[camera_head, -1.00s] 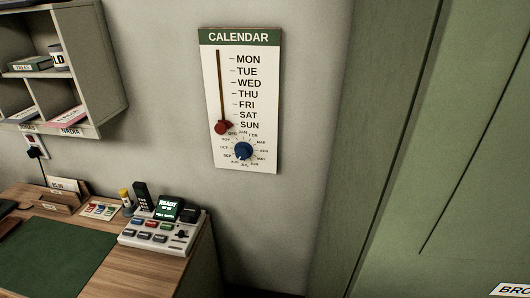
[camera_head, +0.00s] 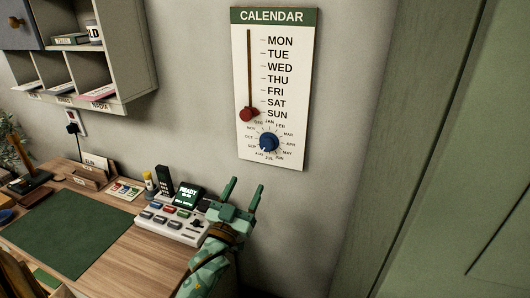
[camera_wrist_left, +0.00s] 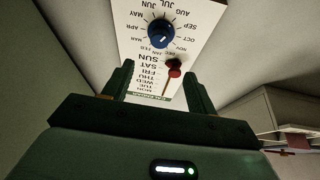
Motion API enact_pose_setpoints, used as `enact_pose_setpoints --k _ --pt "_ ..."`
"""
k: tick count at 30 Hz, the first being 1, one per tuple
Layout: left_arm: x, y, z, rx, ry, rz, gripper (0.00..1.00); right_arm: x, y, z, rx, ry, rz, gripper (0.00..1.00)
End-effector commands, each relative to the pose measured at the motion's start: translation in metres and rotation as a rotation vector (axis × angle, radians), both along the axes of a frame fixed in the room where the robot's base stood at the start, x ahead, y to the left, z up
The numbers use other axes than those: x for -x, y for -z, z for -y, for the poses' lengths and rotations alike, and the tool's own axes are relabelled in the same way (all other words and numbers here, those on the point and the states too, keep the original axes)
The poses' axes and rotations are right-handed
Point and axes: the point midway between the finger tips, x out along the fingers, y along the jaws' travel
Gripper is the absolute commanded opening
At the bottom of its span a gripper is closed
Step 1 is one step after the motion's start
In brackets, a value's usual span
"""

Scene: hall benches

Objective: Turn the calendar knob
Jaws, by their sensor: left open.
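The calendar board (camera_head: 250,150) hangs on the wall, white with a green header and a list of days. Its blue knob (camera_head: 269,142) sits low on the board inside a ring of month names. A red slider knob (camera_head: 247,114) is at the bottom of its slot, by SUN. My left gripper (camera_head: 245,188) is open and empty, below the blue knob and apart from it. In the left wrist view the board appears upside down; the blue knob (camera_wrist_left: 161,33) lies beyond the open fingers (camera_wrist_left: 157,80). My right gripper is not in view.
A wooden desk (camera_head: 150,262) stands at the lower left with a green mat (camera_head: 70,235) and a button console (camera_head: 165,221) close to my left arm. Wall cubbyholes (camera_head: 125,60) hang at upper left. A green panel (camera_head: 430,150) stands right of the board.

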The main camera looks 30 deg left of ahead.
Motion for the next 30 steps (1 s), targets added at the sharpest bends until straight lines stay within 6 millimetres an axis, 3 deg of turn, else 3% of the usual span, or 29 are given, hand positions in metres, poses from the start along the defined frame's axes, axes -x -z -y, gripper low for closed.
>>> enact_pose_setpoints --k 9,15,21,30 --pt "-0.074 -0.03 -0.013 -0.001 0.001 0.0 0.58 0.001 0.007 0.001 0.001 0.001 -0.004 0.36" --pt "-0.11 -0.044 -0.02 -0.002 0.001 -0.004 0.58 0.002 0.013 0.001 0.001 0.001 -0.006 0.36" --pt "-0.127 -0.051 -0.023 0.0 0.0 -0.005 0.58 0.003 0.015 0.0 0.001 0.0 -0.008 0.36" --pt "-0.129 -0.053 -0.023 0.0 0.0 -0.005 0.58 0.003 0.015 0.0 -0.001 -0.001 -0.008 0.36"
